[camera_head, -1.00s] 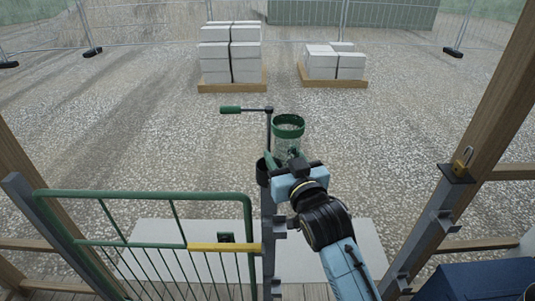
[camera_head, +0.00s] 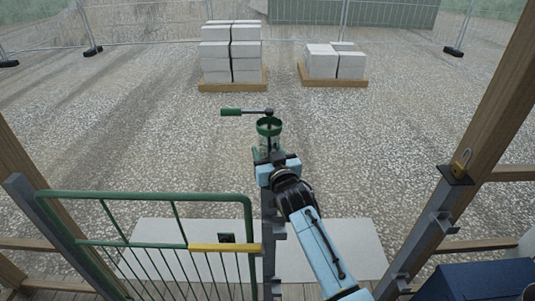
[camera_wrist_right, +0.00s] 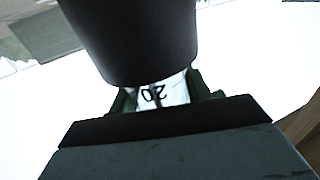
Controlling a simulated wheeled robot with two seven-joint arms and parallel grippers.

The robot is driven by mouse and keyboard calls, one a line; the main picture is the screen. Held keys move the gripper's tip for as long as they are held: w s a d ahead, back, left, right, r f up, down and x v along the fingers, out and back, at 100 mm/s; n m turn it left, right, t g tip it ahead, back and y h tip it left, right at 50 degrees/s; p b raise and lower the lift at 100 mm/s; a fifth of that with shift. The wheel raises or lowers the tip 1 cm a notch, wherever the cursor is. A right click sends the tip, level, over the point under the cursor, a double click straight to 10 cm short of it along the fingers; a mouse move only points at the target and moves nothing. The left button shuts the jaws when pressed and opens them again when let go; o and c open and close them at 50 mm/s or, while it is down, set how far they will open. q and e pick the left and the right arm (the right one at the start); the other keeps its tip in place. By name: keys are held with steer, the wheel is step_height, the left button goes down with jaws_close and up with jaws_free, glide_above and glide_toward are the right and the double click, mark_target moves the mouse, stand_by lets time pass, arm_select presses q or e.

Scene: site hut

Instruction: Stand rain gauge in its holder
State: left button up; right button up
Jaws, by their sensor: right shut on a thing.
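The rain gauge (camera_head: 268,127), a clear tube with a green rim, stands roughly upright at the top of the grey gate post in the head view. My right gripper (camera_head: 268,158) is shut on it below the rim. In the right wrist view, part of the gauge (camera_wrist_right: 160,93) with an upside-down "20" shows between the fingers. A dark cylinder (camera_wrist_right: 130,40), apparently the black cup of the holder, fills the top of that view. In the head view the holder is hidden behind my gripper. I cannot tell whether the gauge's foot is inside it. My left gripper is out of view.
A bar with a green handle (camera_head: 231,112) sticks out left just beyond the gauge. The green gate (camera_head: 150,195) with a yellow latch bar (camera_head: 224,248) is left of the post. Block pallets (camera_head: 233,86) stand far off.

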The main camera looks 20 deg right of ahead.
steer(key=shift+f, duration=0.4)
steer(key=shift+f, duration=0.1)
steer(key=shift+f, duration=0.15)
steer(key=o, duration=1)
steer(key=shift+o, duration=0.2)
steer(key=shift+r, duration=0.2)
steer(key=shift+s+r, duration=0.1)
steer(key=shift+s, duration=0.1)
steer(key=s, duration=1.1)
steer(key=shift+s+d, duration=0.2)
steer(key=shift+s, duration=0.15)
